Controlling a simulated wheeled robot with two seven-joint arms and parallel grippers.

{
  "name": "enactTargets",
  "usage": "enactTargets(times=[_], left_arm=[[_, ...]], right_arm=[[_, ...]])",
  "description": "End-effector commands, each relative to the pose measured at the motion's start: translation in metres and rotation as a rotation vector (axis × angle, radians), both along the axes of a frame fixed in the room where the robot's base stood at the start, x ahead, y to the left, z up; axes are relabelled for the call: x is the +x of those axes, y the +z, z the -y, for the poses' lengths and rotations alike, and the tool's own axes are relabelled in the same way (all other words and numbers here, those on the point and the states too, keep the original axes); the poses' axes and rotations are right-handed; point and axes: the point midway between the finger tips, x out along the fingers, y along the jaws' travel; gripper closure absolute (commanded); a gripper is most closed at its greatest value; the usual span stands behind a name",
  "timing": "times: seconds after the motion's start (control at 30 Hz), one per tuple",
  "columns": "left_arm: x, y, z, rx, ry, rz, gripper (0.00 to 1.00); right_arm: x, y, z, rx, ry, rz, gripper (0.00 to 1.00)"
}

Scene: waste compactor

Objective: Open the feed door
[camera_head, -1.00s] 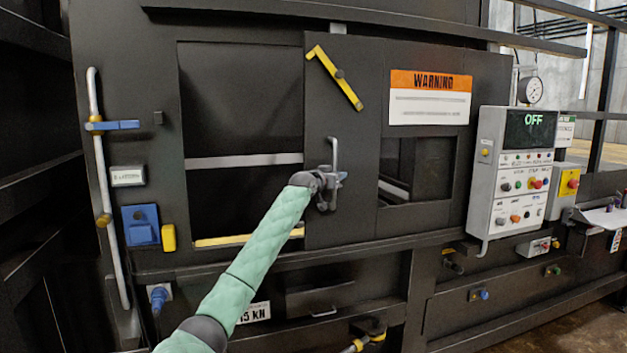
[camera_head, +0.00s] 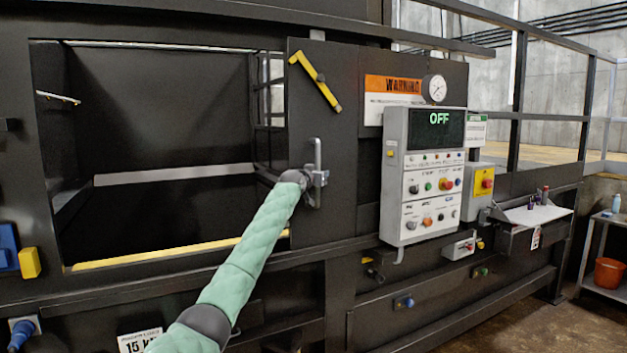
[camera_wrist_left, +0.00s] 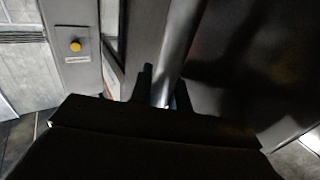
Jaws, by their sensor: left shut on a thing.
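The feed door (camera_head: 302,110) is a dark sliding panel with a yellow latch bar (camera_head: 316,81) near its top. It stands to the right of a wide feed opening (camera_head: 160,205), which shows a dark interior and a yellow lower sill. A grey vertical handle (camera_head: 318,158) sits on the door. My left gripper (camera_head: 312,183) is at the handle and shut on it. In the left wrist view the handle bar (camera_wrist_left: 181,45) runs up between the two dark fingers (camera_wrist_left: 163,92). My right gripper is not in view.
The grey control panel (camera_head: 430,175), its display reading OFF, stands right of the door. A shelf with a white sheet (camera_head: 535,214) and a cart with an orange bucket (camera_head: 608,273) are at the right.

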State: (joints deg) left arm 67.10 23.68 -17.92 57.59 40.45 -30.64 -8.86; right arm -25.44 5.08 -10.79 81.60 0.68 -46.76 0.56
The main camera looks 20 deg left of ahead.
Motion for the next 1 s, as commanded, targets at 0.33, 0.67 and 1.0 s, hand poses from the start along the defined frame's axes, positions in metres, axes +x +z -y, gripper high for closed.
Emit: enactTargets(times=[0.33, 0.67, 1.0], left_arm=[[0.029, -0.005, 0.026, 0.001, -0.002, -0.005, 1.0], [0.032, -0.005, 0.028, 0.002, -0.002, -0.006, 1.0], [0.032, -0.005, 0.028, 0.002, -0.001, -0.006, 0.73]], right_arm=[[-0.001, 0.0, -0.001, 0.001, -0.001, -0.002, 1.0], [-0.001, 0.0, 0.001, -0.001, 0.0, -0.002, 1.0], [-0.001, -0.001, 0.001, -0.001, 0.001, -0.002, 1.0]])
